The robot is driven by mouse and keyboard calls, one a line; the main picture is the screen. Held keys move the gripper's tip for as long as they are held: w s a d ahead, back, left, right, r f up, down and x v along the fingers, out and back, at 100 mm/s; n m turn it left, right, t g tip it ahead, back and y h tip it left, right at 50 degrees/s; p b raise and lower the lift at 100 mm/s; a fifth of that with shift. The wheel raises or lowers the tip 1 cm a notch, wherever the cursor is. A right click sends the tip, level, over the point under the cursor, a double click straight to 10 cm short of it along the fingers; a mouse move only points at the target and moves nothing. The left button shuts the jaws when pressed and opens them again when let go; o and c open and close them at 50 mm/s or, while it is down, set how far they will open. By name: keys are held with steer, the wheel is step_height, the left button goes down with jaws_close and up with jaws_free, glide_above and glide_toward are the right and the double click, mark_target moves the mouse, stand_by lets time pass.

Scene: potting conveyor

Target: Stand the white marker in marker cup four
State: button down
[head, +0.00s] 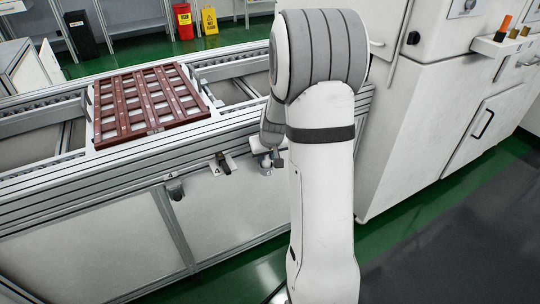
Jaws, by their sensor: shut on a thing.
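My gripper (270,159) is at the front rail of the conveyor, left of my white arm and partly hidden by it. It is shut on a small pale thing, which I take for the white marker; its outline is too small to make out. Two dark cups are fixed along the conveyor's front side, left of my gripper: a left cup (175,190) with a small white label above it, and another cup (223,164) beside a white label. The label figures are too small to read surely, so I cannot tell which is cup four.
A red-brown slatted tray (150,104) lies on the conveyor (50,186). A white machine cabinet (420,130) stands close on the right. Behind are a red bin (183,21), a yellow sign (209,21) and a black bin (80,34).

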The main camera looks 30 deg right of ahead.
steer(key=shift+f, duration=0.25)
steer(key=c, duration=1.1)
jaws_free()
steer(key=shift+r, duration=0.15)
steer(key=shift+c, duration=0.2)
